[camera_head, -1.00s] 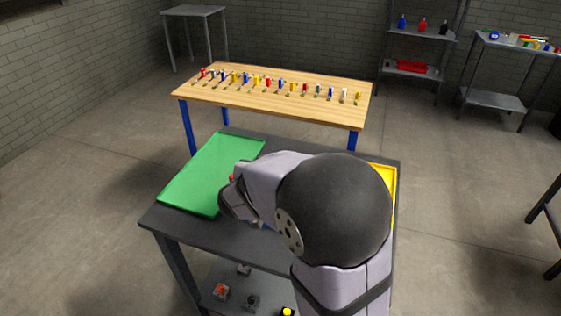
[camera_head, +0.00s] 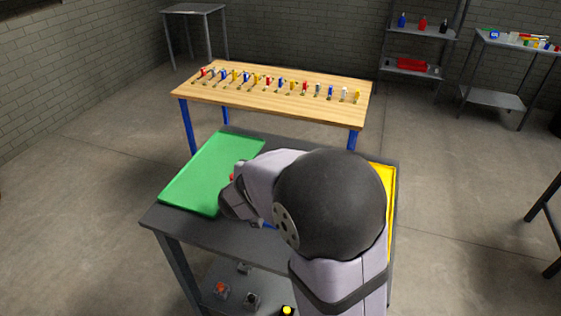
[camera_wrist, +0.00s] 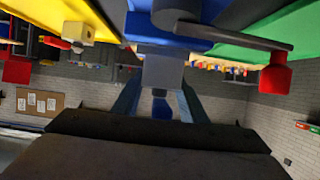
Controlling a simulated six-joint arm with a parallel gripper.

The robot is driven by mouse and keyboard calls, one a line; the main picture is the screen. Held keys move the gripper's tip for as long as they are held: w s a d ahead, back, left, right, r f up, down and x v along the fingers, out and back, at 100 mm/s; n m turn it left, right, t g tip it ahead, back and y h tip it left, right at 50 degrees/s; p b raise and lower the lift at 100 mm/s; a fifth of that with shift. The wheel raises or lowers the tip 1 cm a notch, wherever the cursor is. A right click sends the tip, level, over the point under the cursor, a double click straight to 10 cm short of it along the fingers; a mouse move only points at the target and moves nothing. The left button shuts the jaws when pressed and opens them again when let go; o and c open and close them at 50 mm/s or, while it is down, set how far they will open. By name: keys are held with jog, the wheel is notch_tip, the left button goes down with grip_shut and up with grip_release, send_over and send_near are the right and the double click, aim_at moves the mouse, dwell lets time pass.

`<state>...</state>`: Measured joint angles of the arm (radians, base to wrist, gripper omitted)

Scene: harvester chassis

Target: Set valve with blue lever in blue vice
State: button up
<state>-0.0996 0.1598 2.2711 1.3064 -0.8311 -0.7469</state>
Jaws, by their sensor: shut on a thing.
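In the wrist view my gripper (camera_wrist: 159,90) is shut on a valve, with a finger on each side. The valve's grey body (camera_wrist: 163,72) and a blue part (camera_wrist: 160,106), probably its lever, show between the fingers. The blue vice (camera_wrist: 172,46) is directly beyond the grey body. I cannot tell whether the valve is seated in the jaws or only against them. A dark bar with a red knob (camera_wrist: 275,76) reaches out to the right beside the vice. In the head view my arm hides the gripper and valve; only a bit of blue vice (camera_head: 268,226) shows.
A green tray (camera_head: 190,185) lies left on the dark workbench (camera_head: 190,228), and a yellow tray (camera_head: 391,185) lies right. A wooden table (camera_head: 300,101) with several coloured valves stands behind. In the wrist view, a pale object with a red part (camera_wrist: 78,32) is near the yellow tray.

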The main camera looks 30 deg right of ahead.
jog(key=shift+f+b, duration=0.5)
jog(key=shift+f, duration=0.35)
jog(key=shift+p, duration=0.65)
dwell(1.2)
jog(key=shift+f+b, duration=0.4)
jog(key=shift+f, duration=0.3)
dwell(0.5)
jog(key=o, duration=1.5)
jog(key=shift+f, duration=0.15)
jog(key=shift+s+a, duration=0.1)
jog(key=shift+p+v, duration=0.6)
jog(key=shift+v, duration=3)
